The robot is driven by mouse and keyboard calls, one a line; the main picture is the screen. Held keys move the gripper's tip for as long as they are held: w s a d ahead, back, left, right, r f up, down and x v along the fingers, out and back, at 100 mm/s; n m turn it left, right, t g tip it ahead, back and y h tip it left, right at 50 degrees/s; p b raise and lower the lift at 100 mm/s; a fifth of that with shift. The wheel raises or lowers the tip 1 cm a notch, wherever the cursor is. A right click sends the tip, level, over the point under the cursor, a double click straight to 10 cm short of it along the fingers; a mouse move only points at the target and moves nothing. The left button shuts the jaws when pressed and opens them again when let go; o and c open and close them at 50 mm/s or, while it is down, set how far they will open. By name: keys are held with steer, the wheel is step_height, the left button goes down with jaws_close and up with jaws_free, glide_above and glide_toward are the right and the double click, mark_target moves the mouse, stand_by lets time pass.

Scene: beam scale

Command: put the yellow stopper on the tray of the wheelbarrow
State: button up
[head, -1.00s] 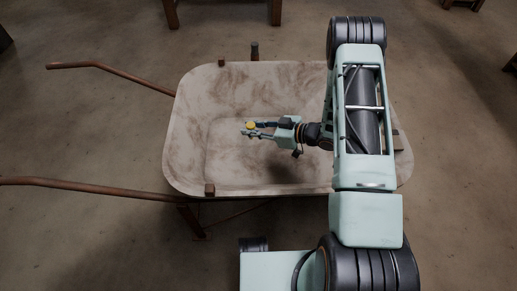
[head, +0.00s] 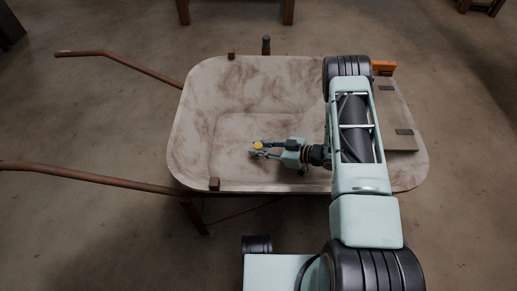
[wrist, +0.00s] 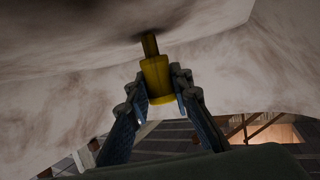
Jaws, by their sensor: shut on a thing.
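The yellow stopper (head: 258,146) is in my gripper (head: 255,149), over the inside of the wheelbarrow's tray (head: 225,85). In the wrist view the stopper (wrist: 156,80) is a yellow cylinder with a thinner stem at one end, and both fingers of my gripper (wrist: 160,88) are shut on its sides. The pale, rust-stained tray surface (wrist: 70,85) fills much of the wrist view beyond the stem. The stem's tip is close to that surface; I cannot tell whether it touches. My arm hides part of the tray's right side.
Two rusty handles (head: 110,175) reach out to the left of the tray. A flat board with dark pads (head: 397,115) lies at the tray's right end, with an orange block (head: 384,67) at its far edge. The tray floor left of my gripper is clear.

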steer(key=shift+f, duration=0.2)
steer(key=o, duration=1)
steer(key=shift+r, duration=0.1)
steer(key=shift+r, duration=0.1)
steer(key=shift+d+r, duration=0.15)
steer(key=shift+r, duration=0.05)
steer(key=p+v, duration=0.2)
steer(key=v, duration=0.5)
steer(key=shift+s+d, duration=0.1)
